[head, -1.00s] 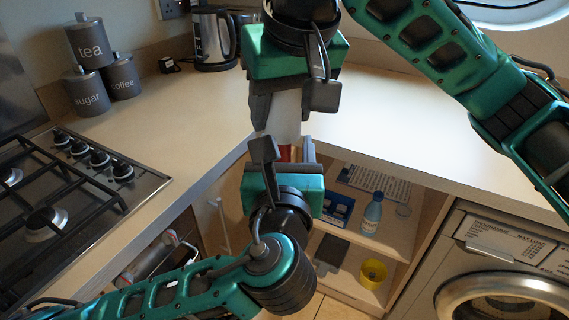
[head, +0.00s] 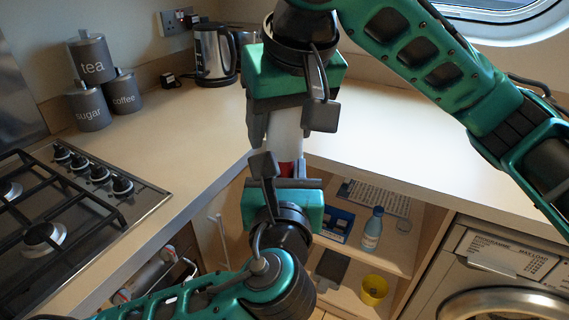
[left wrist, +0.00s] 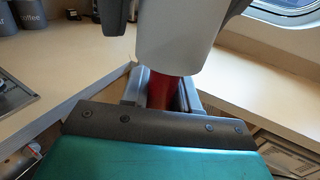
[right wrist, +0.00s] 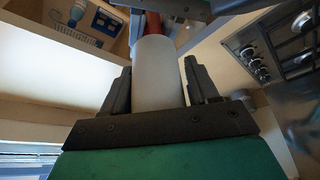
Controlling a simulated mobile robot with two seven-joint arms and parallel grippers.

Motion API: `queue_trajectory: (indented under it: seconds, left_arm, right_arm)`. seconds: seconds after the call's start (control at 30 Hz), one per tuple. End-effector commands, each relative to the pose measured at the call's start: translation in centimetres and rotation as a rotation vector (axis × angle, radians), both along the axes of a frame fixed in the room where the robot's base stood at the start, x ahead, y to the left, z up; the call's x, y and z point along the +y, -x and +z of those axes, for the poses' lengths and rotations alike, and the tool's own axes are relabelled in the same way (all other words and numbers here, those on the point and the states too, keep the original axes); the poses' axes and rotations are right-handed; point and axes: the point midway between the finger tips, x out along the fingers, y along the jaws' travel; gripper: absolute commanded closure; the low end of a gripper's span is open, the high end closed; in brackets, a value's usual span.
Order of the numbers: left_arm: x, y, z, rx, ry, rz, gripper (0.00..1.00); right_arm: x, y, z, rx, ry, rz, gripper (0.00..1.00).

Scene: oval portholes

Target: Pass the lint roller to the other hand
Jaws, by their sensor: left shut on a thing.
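The lint roller has a white roller head (head: 286,128) and a red handle (head: 285,169). It stands roughly upright between my two grippers, above the counter's inner corner. My left gripper (head: 286,172), below, is shut on the red handle (left wrist: 162,90), which shows between its fingers in the left wrist view. My right gripper (head: 288,122) comes from above, with its fingers on either side of the white head. In the right wrist view the white head (right wrist: 158,75) sits between these fingers with narrow gaps, so this gripper looks open. The handle's far end is hidden by my left gripper.
A gas hob (head: 60,215) is at the left, with grey canisters (head: 95,85) and a kettle (head: 213,55) behind. Below the counter (head: 400,130), open shelves hold a blue bottle (head: 373,228) and a yellow cup (head: 374,289). A washing machine (head: 500,262) is at the right.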

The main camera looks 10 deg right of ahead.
Motion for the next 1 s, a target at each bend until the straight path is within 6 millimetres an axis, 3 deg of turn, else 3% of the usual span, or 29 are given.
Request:
queue_trajectory:
  seconds: [0.27, 0.57, 0.77, 1.0]
  left_arm:
    - [-0.1, 0.0, 0.0, -0.001, -0.001, -0.002, 1.00]
    - [0.0, 0.0, 0.0, -0.001, -0.001, 0.000, 1.00]
    - [0.0, 0.0, 0.0, -0.001, -0.001, 0.001, 1.00]
    - [0.0, 0.0, 0.0, -0.001, -0.001, 0.001, 1.00]
  right_arm:
    - [0.0, 0.0, 0.0, 0.001, 0.001, 0.002, 0.18]
    - [0.0, 0.1, 0.2, 0.000, 0.001, 0.001, 0.18]
    - [-0.2, 0.9, 2.4, -0.005, 0.003, 0.001, 0.18]
    - [-0.5, 2.6, 6.6, -0.005, 0.002, 0.000, 0.18]
